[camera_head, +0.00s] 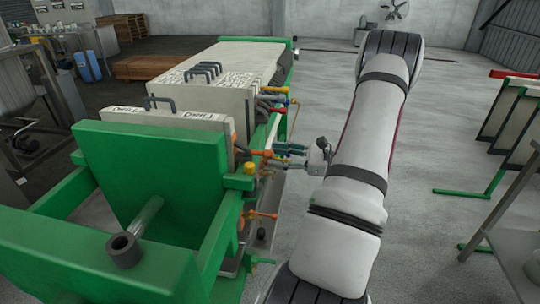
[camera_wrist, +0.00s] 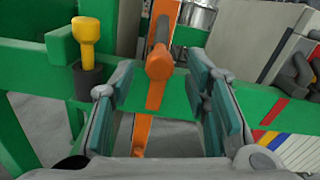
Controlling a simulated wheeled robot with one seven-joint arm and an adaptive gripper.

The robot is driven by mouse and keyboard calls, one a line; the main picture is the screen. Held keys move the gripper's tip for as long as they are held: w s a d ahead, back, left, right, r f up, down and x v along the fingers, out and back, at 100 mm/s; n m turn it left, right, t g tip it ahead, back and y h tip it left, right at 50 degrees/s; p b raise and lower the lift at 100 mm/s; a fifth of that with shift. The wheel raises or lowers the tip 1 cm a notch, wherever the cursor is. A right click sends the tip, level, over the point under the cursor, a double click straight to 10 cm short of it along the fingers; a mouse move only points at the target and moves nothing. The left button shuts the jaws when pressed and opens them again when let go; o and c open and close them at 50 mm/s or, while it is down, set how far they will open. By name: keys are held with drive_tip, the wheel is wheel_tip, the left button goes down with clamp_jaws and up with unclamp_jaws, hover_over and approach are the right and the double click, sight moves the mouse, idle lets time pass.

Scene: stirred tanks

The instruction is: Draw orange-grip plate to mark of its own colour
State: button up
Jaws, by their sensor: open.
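In the wrist view an orange grip (camera_wrist: 159,62) with a rounded end points toward me, between and just beyond the fingertips of my gripper (camera_wrist: 157,88). The fingers are open on both sides of it, with clear gaps. An orange strip (camera_wrist: 155,96) crosses the green rail below the grip; I cannot tell whether it is a mark or part of the plate. In the head view my gripper (camera_head: 283,149) is at the side of the plate stack, beside the orange grip (camera_head: 260,154). The nearest white plate (camera_head: 170,121) stands upright behind the green end frame.
A yellow knob (camera_wrist: 86,38) stands on the green rail (camera_wrist: 38,62) left of my fingers. Red, yellow and blue stripes (camera_wrist: 270,112) lie to the right. Other plates (camera_head: 215,95) stand farther back. Open floor (camera_head: 440,130) lies right of my arm; a rack (camera_head: 520,125) is beyond.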

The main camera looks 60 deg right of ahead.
sight(270, 153)
drive_tip(key=shift+x, duration=1.5)
clamp_jaws()
drive_tip(key=shift+w+d, duration=0.1)
drive_tip(key=shift+d, duration=0.35)
unclamp_jaws()
drive_tip(key=shift+a, duration=0.1)
